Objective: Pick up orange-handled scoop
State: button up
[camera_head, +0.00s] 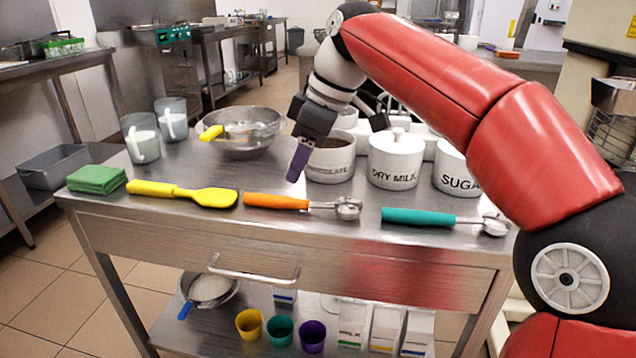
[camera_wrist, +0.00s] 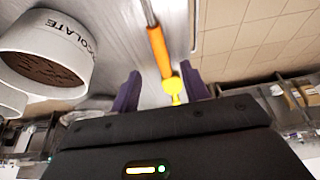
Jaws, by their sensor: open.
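The orange-handled scoop (camera_head: 276,202) lies flat on the steel table, its handle to the left and its metal bowl to the right. In the wrist view its orange handle (camera_wrist: 160,52) shows ahead of the gap between my fingers, with the metal shaft toward the top edge. My gripper (camera_head: 298,165) is above the table, just behind the handle and beside the chocolate canister. In the wrist view my gripper (camera_wrist: 160,92) has its two purple fingers spread apart with nothing between them. The scoop's bowl is out of the wrist view.
The yellow spatula (camera_head: 185,193) lies left of the scoop, the teal-handled scoop (camera_head: 420,217) right. White canisters for chocolate (camera_head: 331,168), dry milk (camera_head: 396,172) and sugar (camera_head: 456,180) stand behind. A metal bowl (camera_head: 262,128) and green cloth (camera_head: 96,178) are also on the table.

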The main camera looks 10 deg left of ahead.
aim_at(285, 197)
jog(key=shift+w+a+f, duration=0.15)
jog(key=shift+w+f, duration=0.05)
jog(key=shift+f, duration=0.05)
jog(key=b+x, duration=0.1)
jog(key=x, duration=0.6)
jog(key=shift+s, duration=0.15)
jog(key=shift+c, duration=0.4)
grip_shut()
